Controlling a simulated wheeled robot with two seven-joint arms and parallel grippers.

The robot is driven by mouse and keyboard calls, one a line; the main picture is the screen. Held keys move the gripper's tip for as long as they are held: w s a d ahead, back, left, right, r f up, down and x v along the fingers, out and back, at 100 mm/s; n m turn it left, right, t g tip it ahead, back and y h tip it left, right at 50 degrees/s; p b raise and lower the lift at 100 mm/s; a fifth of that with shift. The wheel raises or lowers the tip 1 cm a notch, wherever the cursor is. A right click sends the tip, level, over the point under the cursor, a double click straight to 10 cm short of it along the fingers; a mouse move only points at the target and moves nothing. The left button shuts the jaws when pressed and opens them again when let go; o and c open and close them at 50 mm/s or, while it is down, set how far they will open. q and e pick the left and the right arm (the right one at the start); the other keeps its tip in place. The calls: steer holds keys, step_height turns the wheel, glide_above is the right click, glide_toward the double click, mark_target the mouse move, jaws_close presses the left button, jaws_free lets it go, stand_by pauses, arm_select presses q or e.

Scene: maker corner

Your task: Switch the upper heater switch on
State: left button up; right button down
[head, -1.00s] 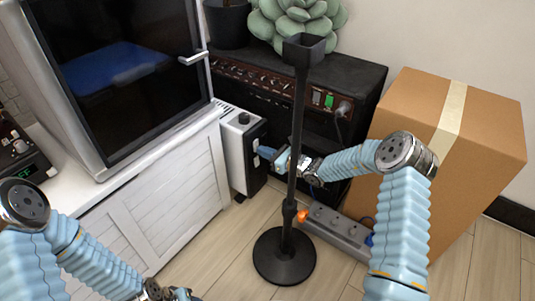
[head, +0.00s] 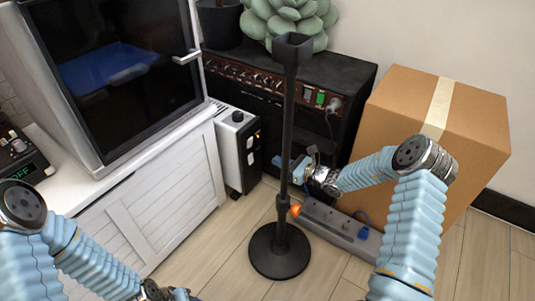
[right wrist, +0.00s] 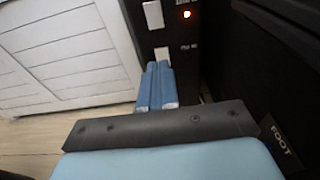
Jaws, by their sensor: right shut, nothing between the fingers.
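The heater (head: 230,142) is a white box with a black front panel, standing on the floor beside the white cabinet. In the right wrist view its upper switch (right wrist: 153,14) is a pale rocker, with a lit red-orange lamp (right wrist: 186,14) to its right. The lower switch (right wrist: 161,53) is partly hidden behind my fingers. I cannot tell either rocker's tilt. My right gripper (right wrist: 157,84) is shut and empty, in front of the panel below the upper switch; in the head view it is apart from the heater, behind the stand's pole. My left gripper (head: 168,293) is partly cut off at the bottom edge.
A black stand (head: 280,253) rises between me and my right gripper. A power strip (head: 335,224) lies on the floor. A black amplifier (head: 345,80) and a cardboard box (head: 430,110) stand behind. The white cabinet (head: 160,195) is at left.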

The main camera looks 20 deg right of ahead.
steer(key=shift+s+d+f, duration=0.15)
steer(key=shift+s+d, duration=0.55)
steer(key=shift+s, duration=0.2)
steer(key=shift+s+d+f, duration=0.15)
steer(key=shift+s+d, duration=0.55)
steer(key=shift+s, duration=0.15)
